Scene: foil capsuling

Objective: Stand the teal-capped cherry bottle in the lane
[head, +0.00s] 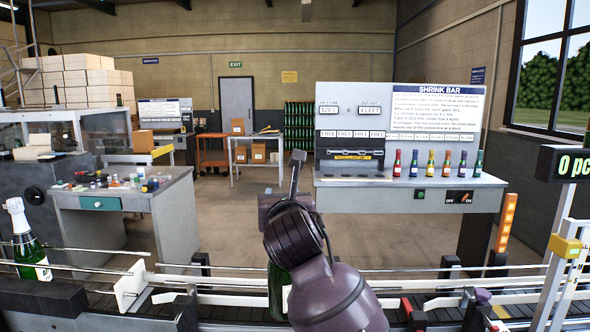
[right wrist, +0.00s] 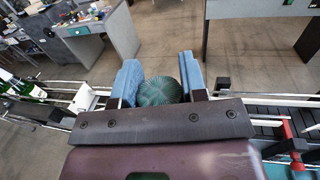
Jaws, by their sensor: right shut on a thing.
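My right gripper (right wrist: 161,82) is shut on a green bottle. In the right wrist view the dark green, ridged round end of this bottle (right wrist: 159,92) sits between the two blue fingers. In the head view part of its green body (head: 277,292) and a bit of pale label show beside my arm, over the conveyor lane. My arm hides the rest, so I cannot tell its label or whether its base touches the lane. The conveyor lane (head: 110,312), with metal rails, crosses the front. My left gripper is not in view.
A green bottle with pale foil (head: 30,248) stands on the conveyor at far left. A white plate (head: 131,285) stands by the rails. Several small coloured bottles (head: 430,163) line the shrink bar bench (head: 400,195) behind. Red and purple-topped parts (head: 408,307) sit along the lane at right.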

